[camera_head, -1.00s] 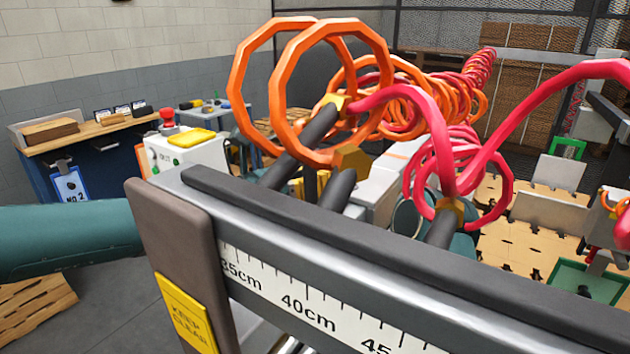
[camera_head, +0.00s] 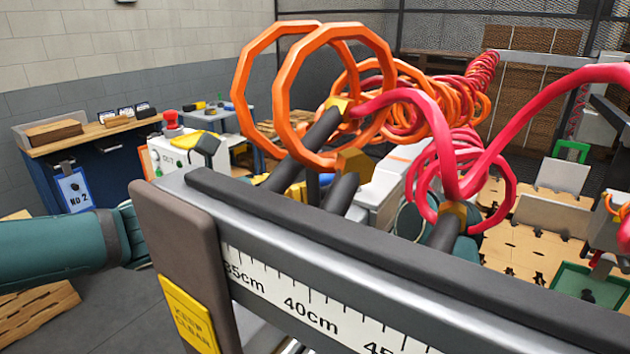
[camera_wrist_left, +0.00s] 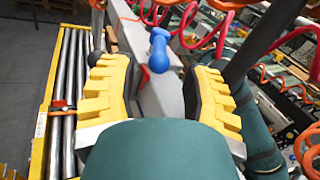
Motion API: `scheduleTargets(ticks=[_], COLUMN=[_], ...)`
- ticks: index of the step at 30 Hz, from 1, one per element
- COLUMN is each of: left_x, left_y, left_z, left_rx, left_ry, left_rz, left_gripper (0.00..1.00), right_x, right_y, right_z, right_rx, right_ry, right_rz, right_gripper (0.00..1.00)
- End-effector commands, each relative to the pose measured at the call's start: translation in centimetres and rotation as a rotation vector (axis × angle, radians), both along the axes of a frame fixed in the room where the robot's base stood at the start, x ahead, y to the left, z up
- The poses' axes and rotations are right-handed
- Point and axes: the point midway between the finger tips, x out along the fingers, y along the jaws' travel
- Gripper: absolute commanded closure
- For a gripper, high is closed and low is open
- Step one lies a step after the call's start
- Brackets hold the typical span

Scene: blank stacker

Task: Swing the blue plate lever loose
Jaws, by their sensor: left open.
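The blue lever (camera_wrist_left: 160,52) shows in the left wrist view as a short blue handle with a rounded knob, on a grey block. My left gripper (camera_wrist_left: 155,75) is open, with one yellow ribbed finger on each side of the lever's line. The lever lies ahead of and between the fingers, and I see no contact. In the head view a blue piece (camera_head: 295,193) shows behind the black-topped rail; I cannot tell whether it is the lever. My left gripper is mostly hidden there behind the rail and its post. My right gripper is not seen.
A rail with a centimetre scale (camera_head: 300,305) crosses the head view in front. Orange coiled hoses (camera_head: 262,90) and pink coiled hoses (camera_head: 437,110) hang behind it. A white box with a red button (camera_head: 172,153) stands left. Rollers (camera_wrist_left: 70,90) run along the left wrist view.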

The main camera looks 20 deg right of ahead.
Motion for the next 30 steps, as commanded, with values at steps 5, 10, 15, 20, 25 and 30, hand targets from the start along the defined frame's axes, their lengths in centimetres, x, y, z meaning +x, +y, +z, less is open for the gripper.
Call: scheduleTargets(ticks=[5,10,15,20,25,30], left_x=[-0.9,-1.6,-1.9,-1.9,-1.9,-0.7], left_y=[3.6,5.8,6.8,6.9,6.9,7.6], left_z=[0.0,0.0,0.0,0.0,-0.1,-5.7], left_rx=[0.002,0.001,0.000,-0.001,0.003,0.149], left_ry=[-0.002,-0.002,0.000,0.001,0.001,-0.024], left_rz=[0.004,0.002,-0.001,-0.002,-0.002,0.008], left_gripper=[0.51,0.51,0.51,0.51,0.51,0.51], right_x=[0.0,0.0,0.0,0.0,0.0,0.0], right_y=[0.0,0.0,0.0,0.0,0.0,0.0], right_z=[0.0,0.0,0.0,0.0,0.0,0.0], right_rx=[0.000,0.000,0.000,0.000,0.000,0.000], right_ry=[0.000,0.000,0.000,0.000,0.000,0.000], right_rz=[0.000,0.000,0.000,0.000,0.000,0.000], right_gripper=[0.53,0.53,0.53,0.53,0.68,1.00])
